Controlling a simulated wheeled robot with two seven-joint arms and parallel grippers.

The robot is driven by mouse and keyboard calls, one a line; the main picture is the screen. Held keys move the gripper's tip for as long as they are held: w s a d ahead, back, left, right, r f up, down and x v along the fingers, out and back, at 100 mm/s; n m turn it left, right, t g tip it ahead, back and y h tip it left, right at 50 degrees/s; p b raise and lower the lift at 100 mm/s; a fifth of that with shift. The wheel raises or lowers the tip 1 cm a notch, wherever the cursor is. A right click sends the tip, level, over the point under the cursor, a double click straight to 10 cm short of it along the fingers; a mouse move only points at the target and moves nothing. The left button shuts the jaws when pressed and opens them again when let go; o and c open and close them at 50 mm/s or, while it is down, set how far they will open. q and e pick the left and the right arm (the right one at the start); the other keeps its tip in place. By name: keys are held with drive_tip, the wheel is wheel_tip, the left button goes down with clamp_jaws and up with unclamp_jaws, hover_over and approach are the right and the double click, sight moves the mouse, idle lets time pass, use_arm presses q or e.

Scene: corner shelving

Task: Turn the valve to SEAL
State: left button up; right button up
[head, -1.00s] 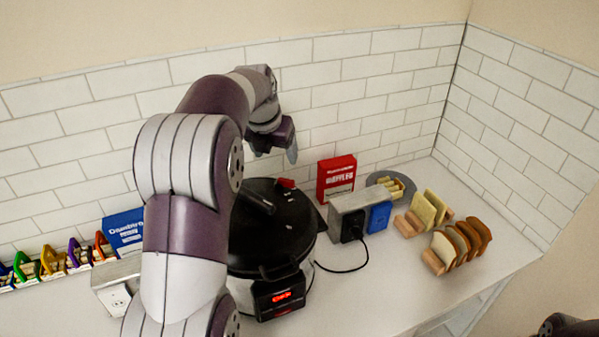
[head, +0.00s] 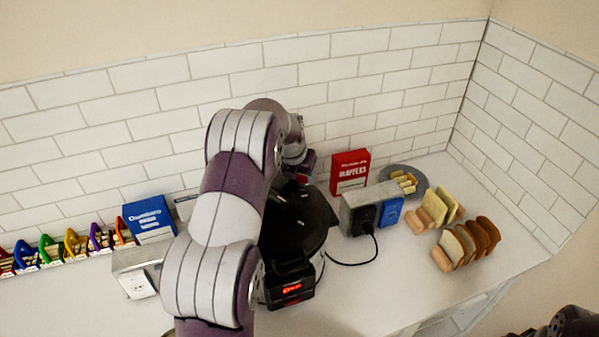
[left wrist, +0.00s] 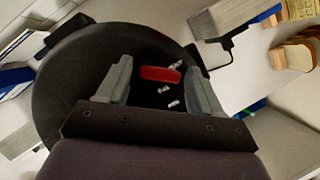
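The black round pressure cooker (head: 300,227) stands on the white counter with a lit red display on its front. Its lid (left wrist: 75,80) fills much of the left wrist view. The red valve (left wrist: 160,74) lies on the lid, with small white marks (left wrist: 174,104) near it that are too small to read. My left gripper (left wrist: 158,75) is open above the lid, with one grey finger on each side of the valve; I cannot tell whether they touch it. In the head view my left gripper (head: 302,170) is partly hidden by my arm. My right gripper is not clearly in view.
A grey outlet box (head: 358,212) with a plugged-in cord stands right of the cooker. A red box (head: 349,171), a plate (head: 411,178) and bread racks (head: 443,262) are near it. A blue box (head: 149,219) stands to the left. The front right counter is clear.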

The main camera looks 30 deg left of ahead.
use_arm(q)
drive_tip(key=shift+a, duration=0.1)
drive_tip(key=c, duration=0.5)
drive_tip(key=shift+s+m, duration=0.1)
drive_tip(key=shift+m, duration=0.2)
drive_tip(key=shift+s+f+m+h+b, duration=0.15)
drive_tip(key=shift+m+h+b, duration=0.3)
drive_tip(key=shift+m, duration=0.45)
drive_tip(key=m, duration=0.1)
drive_tip(key=m+h, duration=0.1)
drive_tip(key=shift+s+a+m, duration=0.1)
drive_tip(key=shift+s+m, duration=0.1)
drive_tip(key=shift+m, duration=0.1)
drive_tip(key=m, duration=0.1)
drive_tip(key=m+h, duration=0.1)
drive_tip(key=m, duration=0.1)
drive_tip(key=shift+s+a+g+p, duration=0.15)
drive_tip(key=shift+a+g+p, duration=0.05)
drive_tip(key=shift+g+p, duration=0.1)
drive_tip(key=shift+s+m+h, duration=0.1)
drive_tip(key=shift+m+h, duration=0.25)
drive_tip(key=shift+m, duration=0.55)
drive_tip(key=shift+a+g, duration=0.1)
drive_tip(key=shift+g, duration=0.2)
